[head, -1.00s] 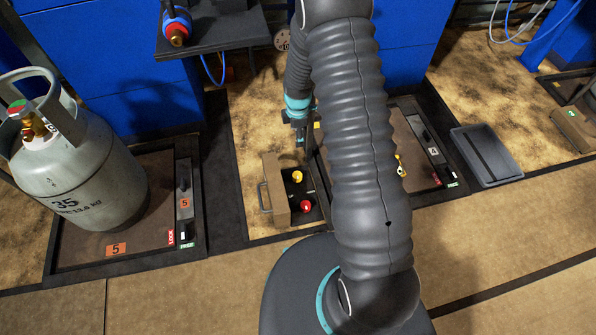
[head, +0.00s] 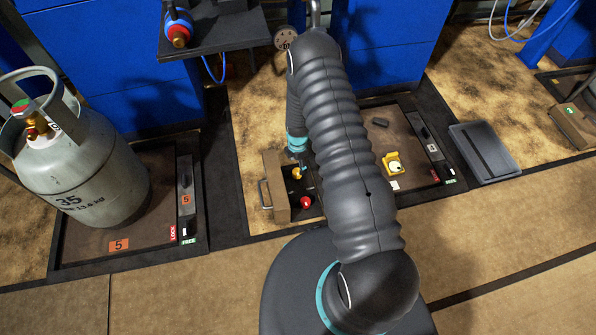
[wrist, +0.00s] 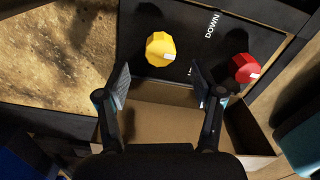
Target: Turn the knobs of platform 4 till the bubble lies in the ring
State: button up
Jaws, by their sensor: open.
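My gripper (wrist: 162,86) is open and empty in the wrist view. A yellow faceted knob (wrist: 160,48) lies just beyond the gap between its fingertips, apart from them. A red knob (wrist: 245,68) is to the right, outside the fingers. Both stand on a dark panel marked "DOWN". In the head view the gripper is close to the yellow knob (head: 296,173), with the red knob (head: 306,202) nearer the camera. A yellow device (head: 393,164), perhaps the level, sits on the platform (head: 412,182) right of my arm.
A gas cylinder (head: 82,165) stands on platform 5 (head: 75,258) at left. A grey tray (head: 485,153) lies at right. A dark shelf (head: 215,30) is at the back.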

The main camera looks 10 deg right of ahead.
aim_at(298, 171)
jog(key=shift+f, duration=3.05)
jog(key=c, duration=1.1)
